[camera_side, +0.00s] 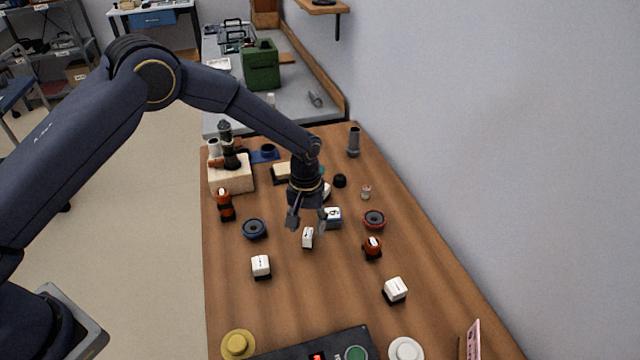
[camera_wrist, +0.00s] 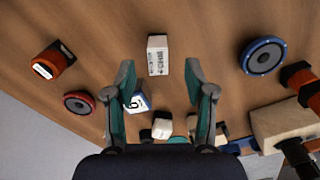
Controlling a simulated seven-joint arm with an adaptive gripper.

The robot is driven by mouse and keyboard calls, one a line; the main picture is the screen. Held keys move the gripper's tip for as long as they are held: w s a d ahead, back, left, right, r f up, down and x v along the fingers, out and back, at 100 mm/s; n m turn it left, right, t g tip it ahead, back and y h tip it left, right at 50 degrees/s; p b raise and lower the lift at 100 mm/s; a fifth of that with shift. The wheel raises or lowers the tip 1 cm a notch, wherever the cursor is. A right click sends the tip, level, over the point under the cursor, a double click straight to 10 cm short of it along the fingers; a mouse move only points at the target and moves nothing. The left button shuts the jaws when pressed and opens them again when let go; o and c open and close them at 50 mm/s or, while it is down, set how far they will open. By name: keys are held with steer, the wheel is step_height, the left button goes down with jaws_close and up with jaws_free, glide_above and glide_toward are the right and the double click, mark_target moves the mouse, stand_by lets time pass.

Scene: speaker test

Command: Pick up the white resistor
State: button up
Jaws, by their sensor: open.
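A white block with dark lettering (camera_side: 308,237), which looks like a white resistor, lies on the wooden table just below my gripper (camera_side: 307,225). In the wrist view the white block (camera_wrist: 158,56) lies ahead, between the lines of the two fingertips (camera_wrist: 159,68). My gripper points down, its fingers spread apart with nothing held. I cannot tell the exact height gap to the block. Two other white blocks with dark bases stand nearer the side camera, one at left (camera_side: 261,266) and one at right (camera_side: 395,290).
A blue-and-white block (camera_side: 333,217) stands close beside my gripper. A blue-rimmed speaker (camera_side: 254,229), a red-rimmed speaker (camera_side: 374,219) and an orange-and-black block (camera_side: 372,248) lie around. A black panel (camera_side: 285,348) sits at the near edge. A wall bounds the right side.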

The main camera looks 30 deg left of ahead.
mark_target(308, 231)
step_height(308, 231, down, 5)
steer(key=shift+d+f, duration=0.1)
steer(key=shift+f, duration=0.1)
jaws_close()
stand_by(0.5)
